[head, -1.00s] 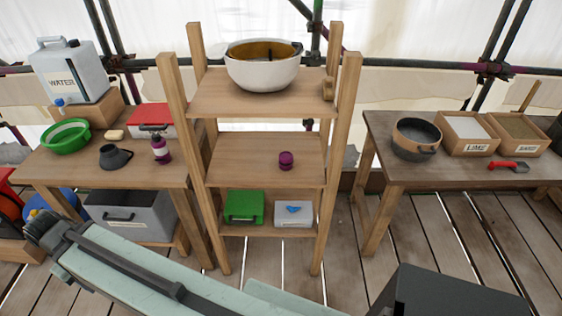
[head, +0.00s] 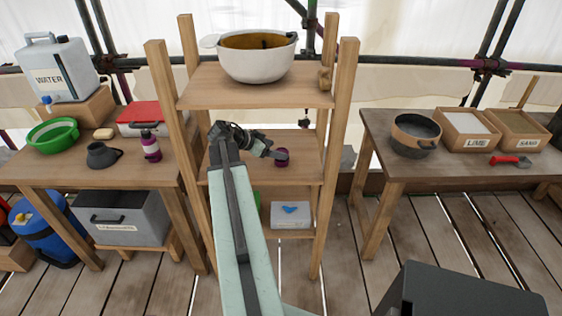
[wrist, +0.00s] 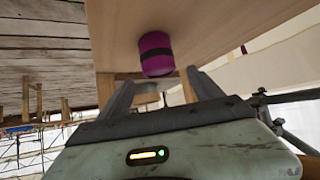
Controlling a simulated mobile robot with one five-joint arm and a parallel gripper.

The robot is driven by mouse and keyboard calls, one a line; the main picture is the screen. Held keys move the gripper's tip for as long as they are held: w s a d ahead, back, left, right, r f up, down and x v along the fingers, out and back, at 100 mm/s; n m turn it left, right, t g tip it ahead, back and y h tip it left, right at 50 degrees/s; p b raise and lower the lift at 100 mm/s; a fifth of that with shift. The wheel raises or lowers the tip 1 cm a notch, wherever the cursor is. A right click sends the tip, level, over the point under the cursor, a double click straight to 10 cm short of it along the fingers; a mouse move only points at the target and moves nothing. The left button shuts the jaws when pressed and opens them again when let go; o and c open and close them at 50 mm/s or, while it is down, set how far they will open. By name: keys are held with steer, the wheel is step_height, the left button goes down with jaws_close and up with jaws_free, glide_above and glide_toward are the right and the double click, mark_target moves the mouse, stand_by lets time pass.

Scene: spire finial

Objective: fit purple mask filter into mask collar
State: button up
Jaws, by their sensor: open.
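The purple mask filter (head: 283,164) is a short cylinder with a dark band. It stands on the middle shelf and is partly covered by my gripper in the head view. In the wrist view the filter (wrist: 157,55) is just ahead of the fingertips, roughly centred between them. My gripper (head: 273,154) is open and empty, reaching over the middle shelf; its two fingers (wrist: 160,80) are spread in the wrist view. I cannot tell whether a finger touches the filter. A dark grey mask-like piece (head: 103,155), apparently with the collar, lies on the left table.
The shelf unit's posts (head: 167,140) flank my arm. A white pot (head: 257,62) stands on the top shelf above. A purple bottle (head: 150,146) and a green bowl (head: 53,134) are on the left table. A white box (head: 290,214) sits on the lower shelf.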

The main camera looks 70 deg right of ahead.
steer(key=shift+b+x, duration=0.7)
steer(key=shift+x, duration=0.4)
steer(key=shift+d+f, duration=0.1)
steer(key=shift+f, duration=0.15)
steer(key=b+x, duration=0.3)
steer(key=x, duration=0.2)
steer(key=shift+f, duration=0.1)
steer(key=c, duration=1.4)
